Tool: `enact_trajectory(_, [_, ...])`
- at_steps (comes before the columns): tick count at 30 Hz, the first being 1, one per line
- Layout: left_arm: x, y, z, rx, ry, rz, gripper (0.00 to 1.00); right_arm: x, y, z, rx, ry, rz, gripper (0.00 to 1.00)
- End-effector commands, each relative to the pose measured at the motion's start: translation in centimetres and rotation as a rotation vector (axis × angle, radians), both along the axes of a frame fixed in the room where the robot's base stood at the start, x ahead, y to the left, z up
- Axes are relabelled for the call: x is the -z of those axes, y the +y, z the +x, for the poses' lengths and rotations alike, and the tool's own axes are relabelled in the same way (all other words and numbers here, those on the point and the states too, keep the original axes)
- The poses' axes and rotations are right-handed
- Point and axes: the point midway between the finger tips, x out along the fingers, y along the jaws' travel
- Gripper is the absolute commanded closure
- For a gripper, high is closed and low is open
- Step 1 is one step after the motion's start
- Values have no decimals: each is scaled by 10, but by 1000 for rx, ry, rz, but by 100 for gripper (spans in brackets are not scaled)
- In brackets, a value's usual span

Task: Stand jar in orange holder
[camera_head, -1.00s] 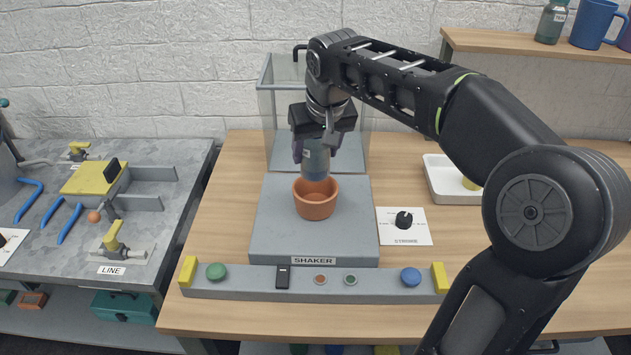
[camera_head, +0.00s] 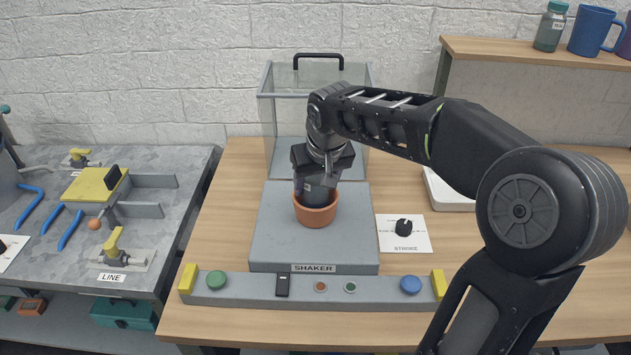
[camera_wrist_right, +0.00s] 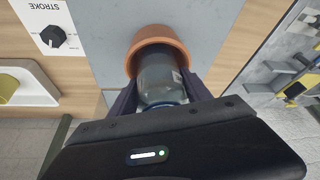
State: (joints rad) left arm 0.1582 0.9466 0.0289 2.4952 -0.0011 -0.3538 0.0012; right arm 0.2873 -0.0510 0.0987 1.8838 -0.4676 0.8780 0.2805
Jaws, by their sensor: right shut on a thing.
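The orange holder (camera_head: 317,212) is a round cup on the grey shaker plate; it also shows in the right wrist view (camera_wrist_right: 150,42). The jar (camera_head: 318,192) is dark and bluish, with its lower part inside the holder's rim. In the right wrist view the jar (camera_wrist_right: 160,80) is clear glass with a pale label and enters the holder's mouth. My right gripper (camera_head: 316,182) is shut on the jar, with a finger on each side of it in the right wrist view (camera_wrist_right: 163,90). The holder's wall hides the jar's bottom, so I cannot tell whether it touches the base. My left gripper is not in view.
The shaker plate (camera_head: 268,245) has a front bar (camera_head: 250,288) with coloured buttons. A clear guard with a black handle (camera_head: 318,57) stands behind. A stroke dial (camera_head: 404,225) and a white tray (camera_head: 446,192) are to the right. A shelf (camera_head: 540,50) holds a bottle and mugs.

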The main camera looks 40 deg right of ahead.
Motion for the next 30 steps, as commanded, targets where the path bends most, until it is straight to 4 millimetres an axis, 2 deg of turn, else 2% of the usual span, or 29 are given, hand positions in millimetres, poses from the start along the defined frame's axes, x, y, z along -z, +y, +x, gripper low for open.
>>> enact_trajectory(19, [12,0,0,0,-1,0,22,16,1,-2,-1,10,3,100])
enact_trajectory(20, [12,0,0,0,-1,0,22,17,1,-3,0,14,3,42])
enact_trajectory(27, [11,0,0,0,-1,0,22,17,0,-4,3,19,5,22])
enact_trajectory(30, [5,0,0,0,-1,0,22,11,0,-4,4,19,5,22])
